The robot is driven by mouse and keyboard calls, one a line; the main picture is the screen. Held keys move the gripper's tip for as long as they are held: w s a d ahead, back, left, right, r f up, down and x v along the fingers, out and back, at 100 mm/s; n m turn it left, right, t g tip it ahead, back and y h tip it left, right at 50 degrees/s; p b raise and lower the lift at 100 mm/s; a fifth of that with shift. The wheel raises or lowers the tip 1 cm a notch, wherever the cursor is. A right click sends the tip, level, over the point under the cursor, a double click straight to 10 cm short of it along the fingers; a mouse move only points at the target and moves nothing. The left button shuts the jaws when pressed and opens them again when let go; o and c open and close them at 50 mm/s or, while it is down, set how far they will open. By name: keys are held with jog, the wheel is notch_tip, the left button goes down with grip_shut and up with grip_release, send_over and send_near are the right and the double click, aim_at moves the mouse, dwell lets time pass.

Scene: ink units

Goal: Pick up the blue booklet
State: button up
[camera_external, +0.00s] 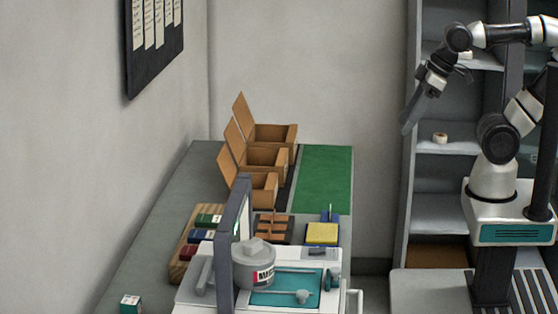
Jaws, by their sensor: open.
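My gripper (407,127) hangs in the air at the upper right, in front of the shelving and well away from the counter. It points down and left. Its jaws are open and I see nothing held in them.
Several open cardboard boxes (266,157) stand along the counter beside a green mat (322,185). A printing machine (252,265) with an upright dark frame fills the front. A wooden rack (180,268) holds small ink boxes. Grey shelving (449,180) stands behind my arm.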

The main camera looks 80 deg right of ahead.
jog(key=shift+o, duration=0.4)
jog(key=g+b, duration=0.1)
jog(key=b, duration=0.3)
send_over(205, 237)
jog(key=s+d, duration=0.1)
jog(key=s, duration=0.5)
notch_tip(205, 237, down, 25)
jog(key=shift+d+x, duration=0.15)
jog(key=shift+x, duration=1.45)
jog(key=shift+d+x, duration=0.15)
jog(key=shift+x, duration=1.4)
jog(key=shift+w, duration=0.15)
jog(key=c, duration=1.1)
